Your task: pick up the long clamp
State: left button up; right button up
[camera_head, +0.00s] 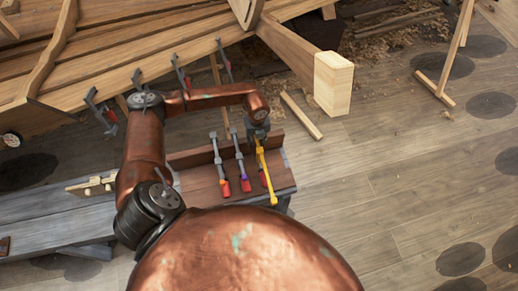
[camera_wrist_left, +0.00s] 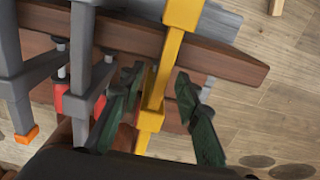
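A yellow clamp (camera_head: 264,170) with a red handle lies on the right part of a brown wooden tray on the bench. Two grey clamps lie to its left, one with a purple band (camera_head: 240,165) and one with an orange end (camera_head: 219,165). My left gripper (camera_head: 258,137) is over the upper end of the yellow clamp. In the left wrist view its dark green fingers (camera_wrist_left: 163,118) are spread, with the yellow bar (camera_wrist_left: 162,75) between them and gaps visible beside it. Whether a finger touches the bar is unclear. My right gripper is not in view.
The wooden tray (camera_head: 203,190) has a raised back board, which crosses the left wrist view (camera_wrist_left: 220,62). A grey bench (camera_head: 50,208) extends left. The planked hull (camera_head: 150,52) with several clamps on its edge stands behind. Floor at right is mostly clear.

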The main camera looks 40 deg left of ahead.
pick_arm(q)
jog(key=shift+r, duration=0.1)
grip_shut()
dwell(0.7)
jog(key=shift+w+r, duration=0.1)
